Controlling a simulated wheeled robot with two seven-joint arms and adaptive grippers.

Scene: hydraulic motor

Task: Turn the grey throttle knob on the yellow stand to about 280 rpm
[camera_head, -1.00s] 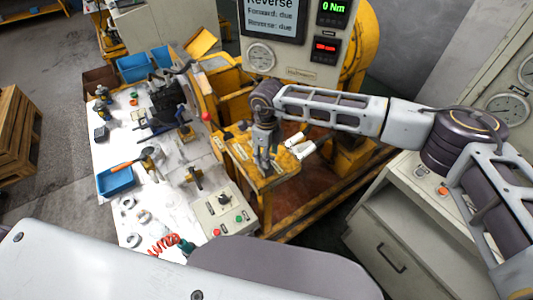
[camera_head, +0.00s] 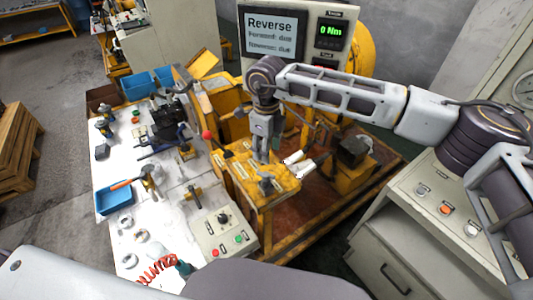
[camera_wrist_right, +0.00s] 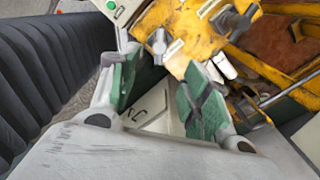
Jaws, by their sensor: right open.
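The yellow stand (camera_head: 283,188) stands right of the white workbench, and a grey knob (camera_head: 267,184) shows on its top. In the right wrist view, a grey knob (camera_wrist_right: 157,43) sits on the yellow stand (camera_wrist_right: 183,20) beyond the fingers, and a second grey handle (camera_wrist_right: 230,22) is to its right. My right gripper (camera_head: 262,155) points down above the stand, apart from the knob. In the wrist view its green-padded fingers (camera_wrist_right: 163,92) are spread with nothing between them. My left gripper is out of view.
A screen (camera_head: 274,32) reads Reverse, and a readout (camera_head: 331,36) shows 0 Nm. A lower red readout is mostly hidden by my right arm. A button box (camera_head: 222,235), a blue tray (camera_head: 114,198) and tools lie on the workbench (camera_head: 165,205). A grey cabinet (camera_head: 405,240) stands at right.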

